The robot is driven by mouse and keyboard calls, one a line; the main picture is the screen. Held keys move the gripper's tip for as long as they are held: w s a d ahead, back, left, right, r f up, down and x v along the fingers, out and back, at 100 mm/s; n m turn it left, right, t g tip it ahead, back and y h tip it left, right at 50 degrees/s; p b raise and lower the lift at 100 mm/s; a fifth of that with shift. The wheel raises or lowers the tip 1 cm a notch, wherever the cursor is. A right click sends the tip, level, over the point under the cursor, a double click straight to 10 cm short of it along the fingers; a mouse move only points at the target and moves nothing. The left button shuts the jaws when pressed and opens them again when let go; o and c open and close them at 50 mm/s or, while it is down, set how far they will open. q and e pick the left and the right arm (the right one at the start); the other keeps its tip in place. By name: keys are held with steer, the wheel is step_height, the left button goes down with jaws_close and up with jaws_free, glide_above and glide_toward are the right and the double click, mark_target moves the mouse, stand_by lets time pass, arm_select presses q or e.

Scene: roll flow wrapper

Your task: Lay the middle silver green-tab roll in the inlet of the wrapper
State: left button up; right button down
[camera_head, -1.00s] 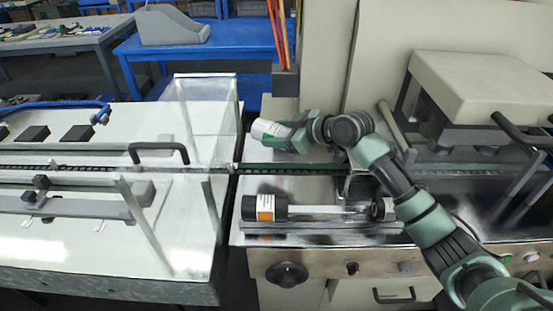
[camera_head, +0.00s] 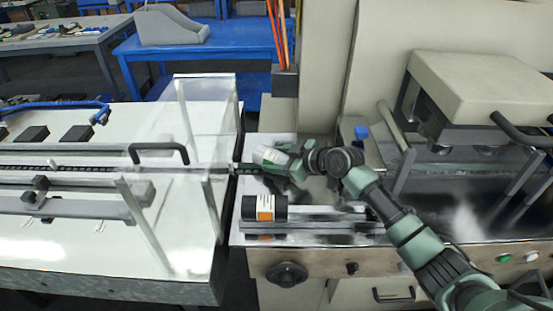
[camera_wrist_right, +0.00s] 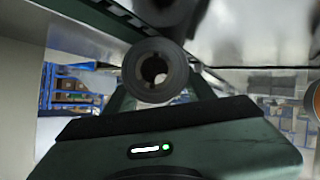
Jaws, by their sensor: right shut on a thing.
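My right gripper (camera_head: 291,163) is shut on a roll with a white label and a green tab (camera_head: 272,156). It holds the roll over the back part of the metal deck, by the dark inlet channel (camera_head: 252,168). In the right wrist view the round end of the held roll (camera_wrist_right: 155,72), with its hollow core, sits between the fingers. The gripper covers part of the roll, and I cannot tell if the roll touches the channel. My left gripper is not in view.
A black roll with a white and orange label (camera_head: 264,208) lies in front of the gripper on the metal deck. A blue-tabbed thing (camera_head: 361,132) stands behind my forearm. A clear guard (camera_head: 205,120) rises at the left over the conveyor (camera_head: 90,168).

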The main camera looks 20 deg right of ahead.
steer(key=shift+f, duration=0.15)
steer(key=c, duration=0.5)
jaws_free()
steer(key=shift+r, duration=0.2)
steer(key=shift+s+d+r, duration=0.15)
steer(key=v, duration=1.1)
steer(key=shift+s+d+r, duration=0.1)
steer(key=shift+s+r, duration=0.05)
steer(key=shift+s, duration=0.05)
